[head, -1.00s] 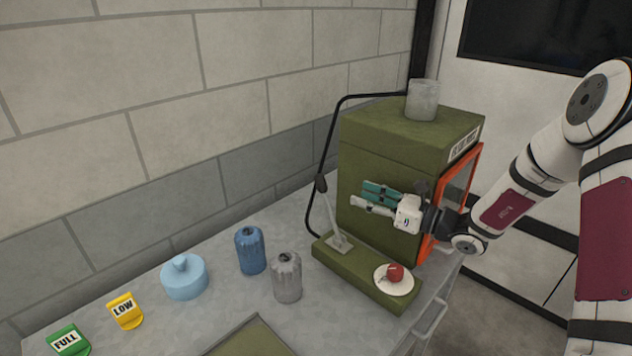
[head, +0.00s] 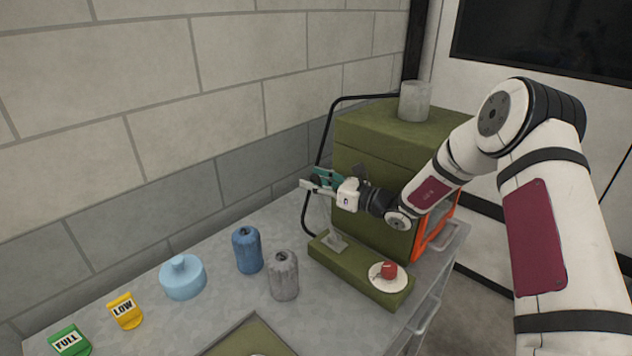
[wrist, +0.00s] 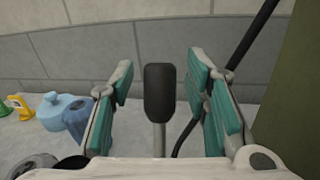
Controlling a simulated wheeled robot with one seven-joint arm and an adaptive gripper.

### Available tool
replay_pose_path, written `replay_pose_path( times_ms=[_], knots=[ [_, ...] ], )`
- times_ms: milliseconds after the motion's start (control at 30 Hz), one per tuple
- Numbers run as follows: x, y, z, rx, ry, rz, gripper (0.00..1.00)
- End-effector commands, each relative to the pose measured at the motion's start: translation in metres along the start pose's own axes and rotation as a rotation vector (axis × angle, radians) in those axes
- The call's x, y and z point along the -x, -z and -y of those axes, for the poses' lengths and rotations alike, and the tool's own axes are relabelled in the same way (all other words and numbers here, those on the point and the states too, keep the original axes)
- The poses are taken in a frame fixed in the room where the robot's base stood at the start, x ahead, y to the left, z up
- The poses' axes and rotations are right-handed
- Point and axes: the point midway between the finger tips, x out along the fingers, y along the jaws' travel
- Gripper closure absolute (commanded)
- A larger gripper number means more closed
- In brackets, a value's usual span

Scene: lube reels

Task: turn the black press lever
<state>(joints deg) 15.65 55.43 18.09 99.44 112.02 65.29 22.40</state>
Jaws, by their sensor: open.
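The press lever is a grey rod with a black grip (wrist: 160,92). It rises from a bracket (head: 334,241) on a low green base (head: 360,268). In the head view its upper part is hidden behind my gripper. My gripper (head: 314,180) is open, with its teal-padded fingers at the top of the lever. In the wrist view the black grip stands upright between the two fingers, with a visible gap on each side. I cannot tell how deep between the fingers it is.
A green cabinet (head: 385,140) with an orange-framed front stands right behind the base. A black hose (head: 332,112) arches beside it. A red knob (head: 388,270) on a white disc sits on the base. Blue (head: 247,250) and grey (head: 284,275) canisters stand left.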

Motion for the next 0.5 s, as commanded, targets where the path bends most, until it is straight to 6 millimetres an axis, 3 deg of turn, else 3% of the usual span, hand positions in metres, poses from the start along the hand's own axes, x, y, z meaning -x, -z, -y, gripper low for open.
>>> replay_pose_path(
  times_ms=[167, 300, 367, 500],
  knots=[
    [0.0002, 0.0001, 0.0001, 0.000, 0.000, 0.000, 0.57],
    [0.0003, 0.0000, 0.0001, 0.000, 0.000, 0.000, 0.89],
    [0.0004, 0.0000, 0.0001, 0.000, 0.000, 0.000, 1.00],
    [0.0004, 0.0000, 0.0001, 0.000, 0.000, 0.000, 1.00]
  ],
)
